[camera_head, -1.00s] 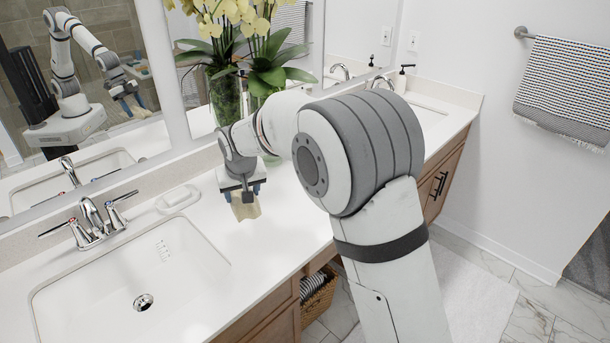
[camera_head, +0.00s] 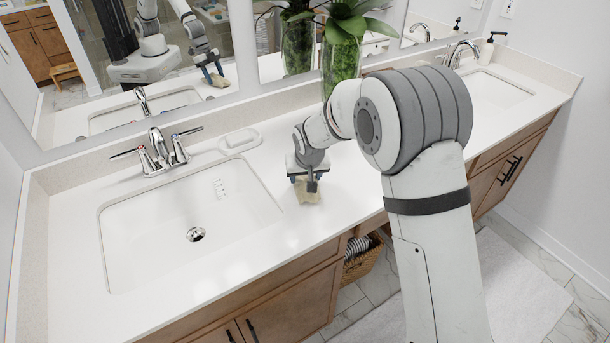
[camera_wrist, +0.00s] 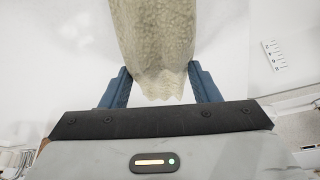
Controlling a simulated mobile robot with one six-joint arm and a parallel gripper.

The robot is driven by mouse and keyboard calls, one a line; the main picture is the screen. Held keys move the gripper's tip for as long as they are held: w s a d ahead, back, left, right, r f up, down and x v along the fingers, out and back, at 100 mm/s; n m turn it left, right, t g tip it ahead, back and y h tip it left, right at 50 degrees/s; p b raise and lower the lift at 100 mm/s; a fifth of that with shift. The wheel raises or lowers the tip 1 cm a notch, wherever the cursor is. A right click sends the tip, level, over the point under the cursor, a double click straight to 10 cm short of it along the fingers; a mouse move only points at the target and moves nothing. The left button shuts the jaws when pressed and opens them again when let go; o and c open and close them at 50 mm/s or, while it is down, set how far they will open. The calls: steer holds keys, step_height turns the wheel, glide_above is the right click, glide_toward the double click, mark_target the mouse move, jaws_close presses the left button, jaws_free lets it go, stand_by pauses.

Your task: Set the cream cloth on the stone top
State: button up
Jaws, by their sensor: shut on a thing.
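The cream cloth (camera_head: 307,191) is bunched below my gripper (camera_head: 306,183) in the head view, at the white stone top (camera_head: 265,258) just right of the left sink. In the wrist view the cloth (camera_wrist: 160,45) hangs between the two blue fingers of my gripper (camera_wrist: 160,85), which is shut on it. Whether the cloth's lower end touches the stone top cannot be told.
The left sink (camera_head: 150,235) with its faucet (camera_head: 160,150) lies left of my gripper. A white soap dish (camera_head: 240,140) sits behind it. A glass vase (camera_head: 340,72) with a plant stands near the mirror. Bare counter lies in front, ending at the front edge.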

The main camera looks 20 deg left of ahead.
steer(key=shift+f, duration=0.3)
steer(key=shift+f, duration=0.1)
steer(key=o, duration=1)
steer(key=shift+c, duration=0.2)
